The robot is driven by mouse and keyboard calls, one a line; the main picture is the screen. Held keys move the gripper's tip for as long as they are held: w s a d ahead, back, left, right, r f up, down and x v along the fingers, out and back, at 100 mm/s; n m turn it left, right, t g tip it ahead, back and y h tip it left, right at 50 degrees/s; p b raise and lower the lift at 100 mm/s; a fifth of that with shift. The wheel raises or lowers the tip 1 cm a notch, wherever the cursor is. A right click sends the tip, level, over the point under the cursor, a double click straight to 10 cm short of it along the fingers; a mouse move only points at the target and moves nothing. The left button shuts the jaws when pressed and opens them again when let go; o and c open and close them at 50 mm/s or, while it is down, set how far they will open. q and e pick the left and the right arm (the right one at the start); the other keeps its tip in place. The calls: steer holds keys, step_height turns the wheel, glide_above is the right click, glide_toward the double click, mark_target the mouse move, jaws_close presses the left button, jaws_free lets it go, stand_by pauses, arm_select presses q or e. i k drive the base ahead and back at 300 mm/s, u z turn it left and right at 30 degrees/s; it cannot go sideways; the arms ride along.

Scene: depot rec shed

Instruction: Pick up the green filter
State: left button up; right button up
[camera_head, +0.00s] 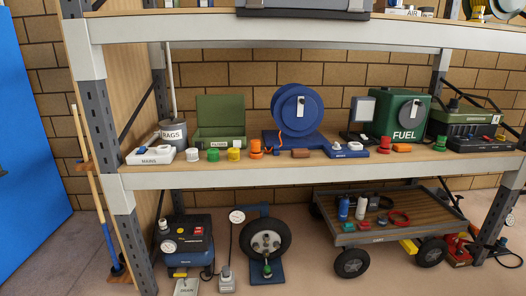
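A small green cylinder, which looks like the green filter (213,155), stands on the middle shelf in front of an open green box (220,120) with a small label. A white cylinder (192,155) is just left of it and a yellow one (233,155) just right. Another small green piece (440,145) stands far right on the same shelf; I cannot tell whether it is also a filter. Neither of my grippers is in view.
The shelf (290,178) also holds a rags bucket (173,133), an orange piece (256,150), a blue reel (297,110) and a green fuel can (398,118). Below are a compressor (187,240), a wheel (265,240) and a cart (378,238). A post (105,130) stands left.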

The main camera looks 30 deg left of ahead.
mark_target(213, 153)
steer(key=z, duration=0.4)
steer(key=i, duration=1.95)
steer(key=u, duration=1.25)
steer(key=i, duration=0.7)
steer(key=u, duration=0.75)
